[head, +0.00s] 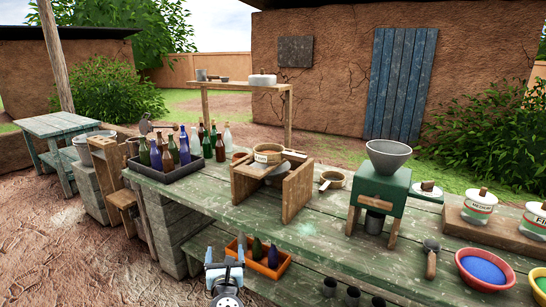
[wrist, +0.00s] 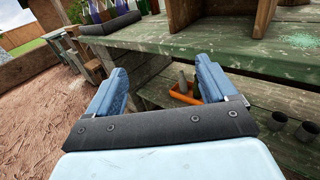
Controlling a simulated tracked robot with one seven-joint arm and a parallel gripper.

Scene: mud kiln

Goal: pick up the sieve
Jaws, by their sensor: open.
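A round, wood-rimmed sieve (head: 268,153) with a pale label and a handle to its right rests on top of a wooden stand (head: 297,190) on the green workbench. A second, smaller round pan or sieve (head: 333,180) with a handle lies on the bench just right of the stand; I cannot tell its exact kind. My gripper (head: 225,262) is open and empty, low in front of the bench's front edge, well below and nearer than both. The wrist view shows its two blue fingers (wrist: 160,75) apart, with neither sieve in sight.
A dark tray of bottles (head: 185,170) stands left of the wooden stand. A green grinder with a grey funnel (head: 388,155) stands to the right, with jars and a bowl of blue powder (head: 484,268) beyond. An orange tray (head: 262,268) with bottles sits on the lower shelf.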

